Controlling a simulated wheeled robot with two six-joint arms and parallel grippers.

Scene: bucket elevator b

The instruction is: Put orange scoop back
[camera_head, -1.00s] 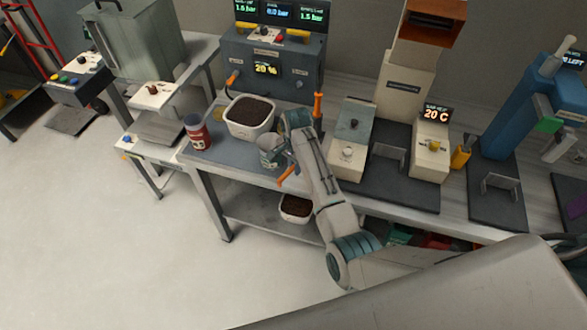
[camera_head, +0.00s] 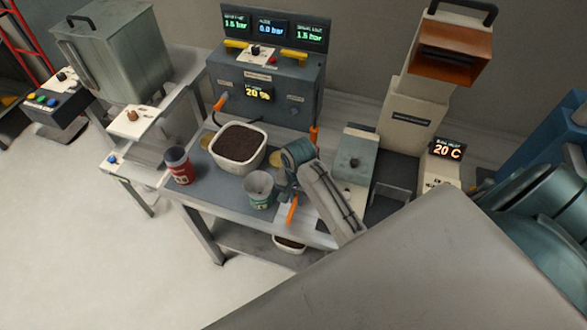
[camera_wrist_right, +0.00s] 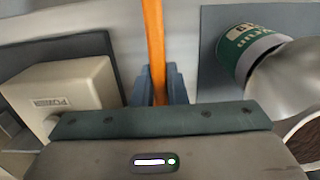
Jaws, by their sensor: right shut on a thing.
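The orange scoop shows as an orange handle (camera_head: 292,209) just right of a grey tin with a green label (camera_head: 260,190). In the right wrist view the handle (camera_wrist_right: 154,45) runs from the top edge down between the fingers. The scoop's bowl is hidden or cannot be made out. My right gripper (camera_head: 287,190) is shut on the handle, low over the front right of the grey bench (camera_head: 210,196). In the right wrist view the tin (camera_wrist_right: 245,50) lies right of the gripper. My left gripper is not in view.
A white tub of dark soil (camera_head: 239,145) and a red can (camera_head: 179,165) stand left of the gripper. A grey control box (camera_head: 265,85) stands behind. A beige unit with a grey top (camera_head: 353,158) is close on the right. Another soil tub (camera_head: 289,243) sits below.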

